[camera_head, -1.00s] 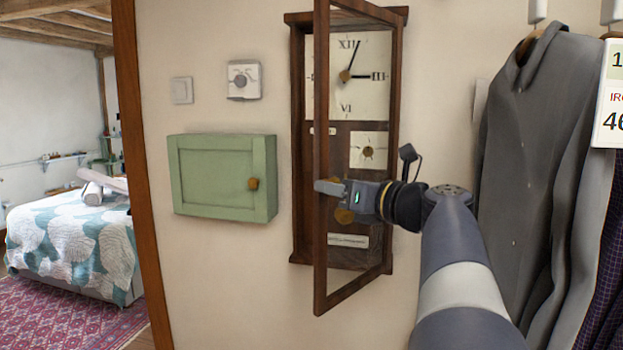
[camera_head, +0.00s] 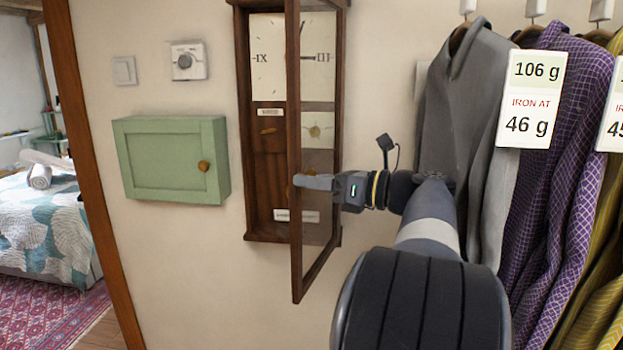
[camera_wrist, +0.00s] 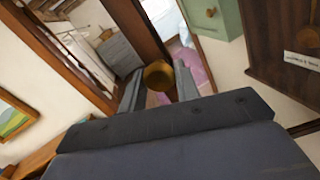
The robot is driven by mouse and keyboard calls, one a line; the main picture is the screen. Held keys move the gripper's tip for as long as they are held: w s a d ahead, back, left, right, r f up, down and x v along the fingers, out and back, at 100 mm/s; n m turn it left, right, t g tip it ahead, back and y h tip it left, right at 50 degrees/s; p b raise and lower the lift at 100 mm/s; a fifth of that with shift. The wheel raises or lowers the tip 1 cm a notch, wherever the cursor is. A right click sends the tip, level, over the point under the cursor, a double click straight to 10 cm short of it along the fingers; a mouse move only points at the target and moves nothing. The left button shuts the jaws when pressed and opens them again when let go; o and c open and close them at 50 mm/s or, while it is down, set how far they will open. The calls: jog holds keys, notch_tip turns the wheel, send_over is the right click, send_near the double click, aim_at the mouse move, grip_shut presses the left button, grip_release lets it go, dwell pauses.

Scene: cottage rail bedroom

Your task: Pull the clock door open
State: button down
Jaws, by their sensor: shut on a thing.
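The wall clock (camera_head: 243,120) is a tall dark wooden case with a white dial (camera_head: 267,60). Its glazed wooden door (camera_head: 295,235) stands partly open, swung out from the case's left side and hinged on the right. My gripper (camera_head: 305,182) is at the door's free edge, reaching in from the right. In the wrist view my gripper (camera_wrist: 158,82) is shut on a round brass knob (camera_wrist: 158,73), which sits between its fingers. The knob is hidden in the head view.
A green wall cabinet (camera_head: 160,160) hangs left of the clock, below a thermostat dial (camera_head: 188,61) and a switch (camera_head: 124,70). A grey jacket (camera_head: 465,110) and other tagged clothes hang close at the right. A doorway opens at far left.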

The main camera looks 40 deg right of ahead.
aim_at(298, 125)
jog(key=shift+f, duration=0.1)
jog(key=c, duration=1.1)
grip_release()
jog(key=shift+o, duration=0.2)
jog(key=shift+r, duration=0.2)
notch_tip(298, 125, up, 10)
jog(key=shift+f+p, duration=0.15)
jog(key=shift+p, duration=0.75)
jog(key=shift+c, duration=0.3)
